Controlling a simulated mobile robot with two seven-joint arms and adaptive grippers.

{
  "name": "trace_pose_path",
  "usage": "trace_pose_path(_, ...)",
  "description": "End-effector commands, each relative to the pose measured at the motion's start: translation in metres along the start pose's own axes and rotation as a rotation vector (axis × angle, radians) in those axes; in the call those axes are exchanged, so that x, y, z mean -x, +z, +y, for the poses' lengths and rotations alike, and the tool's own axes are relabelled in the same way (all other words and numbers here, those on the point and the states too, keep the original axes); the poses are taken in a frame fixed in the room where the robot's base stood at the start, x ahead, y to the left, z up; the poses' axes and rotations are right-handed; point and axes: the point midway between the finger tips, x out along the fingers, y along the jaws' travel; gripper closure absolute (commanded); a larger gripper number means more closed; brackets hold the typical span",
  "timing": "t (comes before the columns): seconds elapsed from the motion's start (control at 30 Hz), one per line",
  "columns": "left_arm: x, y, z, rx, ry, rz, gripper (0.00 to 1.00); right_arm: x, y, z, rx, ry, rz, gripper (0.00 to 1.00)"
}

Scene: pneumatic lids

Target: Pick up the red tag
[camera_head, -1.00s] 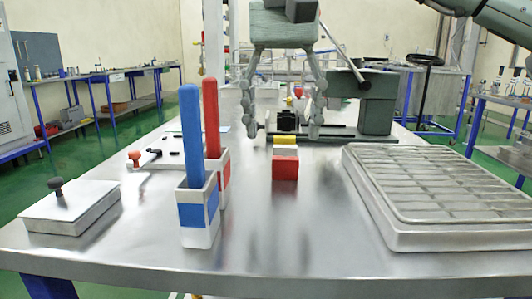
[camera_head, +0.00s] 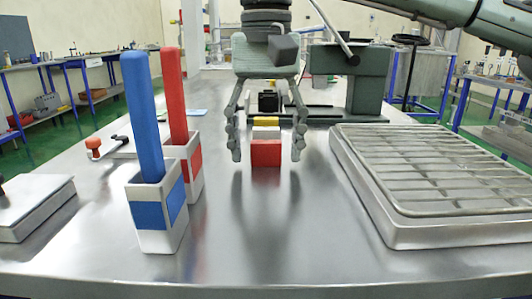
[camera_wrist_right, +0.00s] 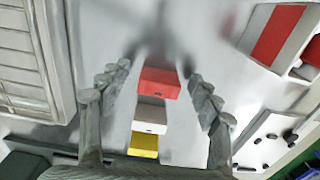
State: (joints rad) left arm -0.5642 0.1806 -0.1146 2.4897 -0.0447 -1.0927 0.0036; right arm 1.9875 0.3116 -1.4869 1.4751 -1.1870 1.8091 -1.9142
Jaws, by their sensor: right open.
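The red tag (camera_head: 266,152) is a small red block on the metal table, nearest me in a short row with a white tag (camera_head: 266,133) and a yellow tag (camera_head: 266,121) behind it. My right gripper (camera_head: 266,156) points down and is open, with one finger on each side of the red tag. In the right wrist view the red tag (camera_wrist_right: 160,83) lies between the open fingers (camera_wrist_right: 158,70), with gaps on both sides; I see no contact. My left gripper is not in view.
Left stand a blue stick (camera_head: 143,115) in a white-blue holder (camera_head: 150,240) and a red stick (camera_head: 174,95) in a white-red holder (camera_head: 196,170). A metal tray with a rack (camera_head: 385,235) is right. A grey-green machine (camera_head: 348,85) stands behind. The front middle is clear.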

Motion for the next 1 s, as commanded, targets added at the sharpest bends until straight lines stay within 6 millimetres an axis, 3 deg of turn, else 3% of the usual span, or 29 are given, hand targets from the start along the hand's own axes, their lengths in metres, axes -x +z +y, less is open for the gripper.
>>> trace_pose_path(0.17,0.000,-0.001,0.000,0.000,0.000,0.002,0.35,0.000,0.000,0.000,0.000,0.000,0.000,0.36)
trace_pose_path(0.57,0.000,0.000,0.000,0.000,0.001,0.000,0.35,0.000,0.000,0.000,0.000,0.000,0.000,0.83)
trace_pose_path(0.83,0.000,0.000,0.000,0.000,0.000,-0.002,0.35,0.002,0.000,0.000,0.001,0.000,0.000,0.83)
trace_pose_path(1.0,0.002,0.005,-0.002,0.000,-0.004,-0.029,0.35,0.014,0.000,-0.001,0.001,0.000,0.000,0.83)
